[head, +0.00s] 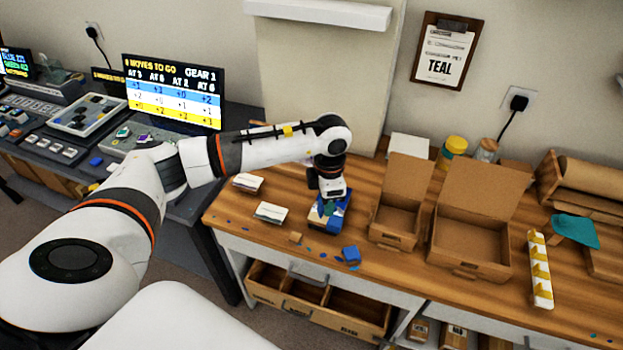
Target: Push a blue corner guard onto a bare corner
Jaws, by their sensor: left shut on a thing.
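My left gripper (329,196) reaches down over the wooden bench and is shut on a small blue piece that looks like a corner guard. Directly under it is a small block-like object (318,224) with blue parts (343,202) and a bit of teal on top. The gripper hides part of it, so I cannot tell which of its corners are bare or whether the held piece is seated. Another blue piece (351,254) lies loose near the bench's front edge. My right gripper is not in view.
Two open cardboard boxes (470,268) stand right of the gripper. White card stacks (271,212) lie to its left. A white strip with yellow pieces (540,268) and a teal cloth (575,231) are at the right. An open drawer (318,309) juts out below the bench.

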